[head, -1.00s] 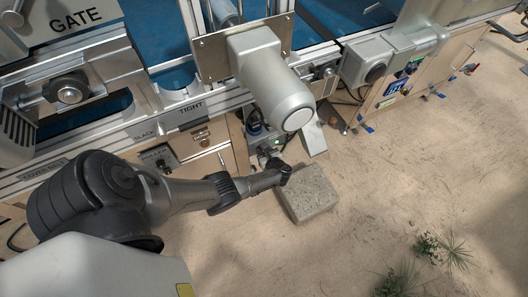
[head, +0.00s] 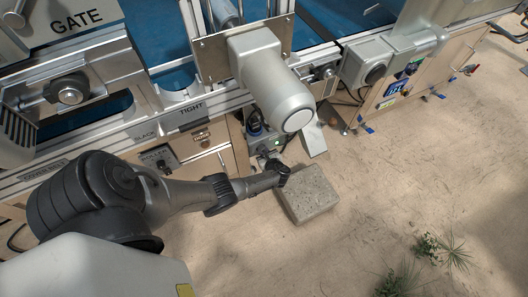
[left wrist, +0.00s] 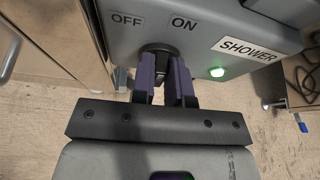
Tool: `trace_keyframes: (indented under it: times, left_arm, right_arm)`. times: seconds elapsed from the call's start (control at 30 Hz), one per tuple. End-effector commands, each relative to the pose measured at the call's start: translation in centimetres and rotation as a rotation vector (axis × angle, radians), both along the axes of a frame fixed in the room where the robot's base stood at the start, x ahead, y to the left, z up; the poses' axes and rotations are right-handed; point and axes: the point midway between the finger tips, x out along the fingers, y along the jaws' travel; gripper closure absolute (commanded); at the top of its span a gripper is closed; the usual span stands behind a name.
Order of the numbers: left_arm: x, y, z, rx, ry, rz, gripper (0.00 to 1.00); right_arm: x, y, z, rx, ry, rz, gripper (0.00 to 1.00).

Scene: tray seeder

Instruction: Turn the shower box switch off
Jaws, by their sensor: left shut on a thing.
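The shower box (left wrist: 200,35) is a grey box labelled OFF, ON and SHOWER, and it fills the top of the left wrist view. Its black rotary switch (left wrist: 158,50) sits below the labels, and its green lamp (left wrist: 217,72) is lit. My left gripper (left wrist: 166,72) is shut on the switch, one purple-grey finger on each side. The fingers hide part of the knob, so I cannot tell its exact angle. In the head view, the shower box (head: 268,143) is small and partly hidden, with my left gripper (head: 284,172) close beside it. My right gripper is not in view.
A concrete block (head: 308,195) lies on the floor right beside my left gripper. The machine frame and a grey motor (head: 265,70) stand above the box. Cables (left wrist: 300,75) hang to its right. The floor farther right is mostly clear, with small plants (head: 440,248).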

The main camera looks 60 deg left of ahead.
Motion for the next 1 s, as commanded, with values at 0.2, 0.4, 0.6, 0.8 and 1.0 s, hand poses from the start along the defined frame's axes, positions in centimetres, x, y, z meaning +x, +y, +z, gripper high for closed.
trace_keyframes:
  times: [0.2, 0.4, 0.6, 0.8, 1.0]
  left_arm:
    - [-0.4, 0.0, -0.1, -0.008, -0.168, -0.003, 1.00]
    - [-0.7, 0.0, -0.4, -0.018, -0.359, -0.002, 1.00]
    - [-1.0, 0.1, -0.7, -0.029, -0.545, -0.003, 1.00]
    - [-1.2, 0.0, -0.9, -0.037, -0.710, -0.002, 1.00]
    - [-1.4, 0.1, -1.0, -0.043, -0.839, -0.001, 1.00]
  right_arm:
    - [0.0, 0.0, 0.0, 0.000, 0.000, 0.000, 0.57]
    - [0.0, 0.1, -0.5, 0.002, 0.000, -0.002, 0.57]
    - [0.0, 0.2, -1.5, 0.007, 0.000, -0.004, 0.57]
    - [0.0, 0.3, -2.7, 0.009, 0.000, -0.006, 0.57]
    - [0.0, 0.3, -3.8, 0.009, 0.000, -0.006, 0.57]
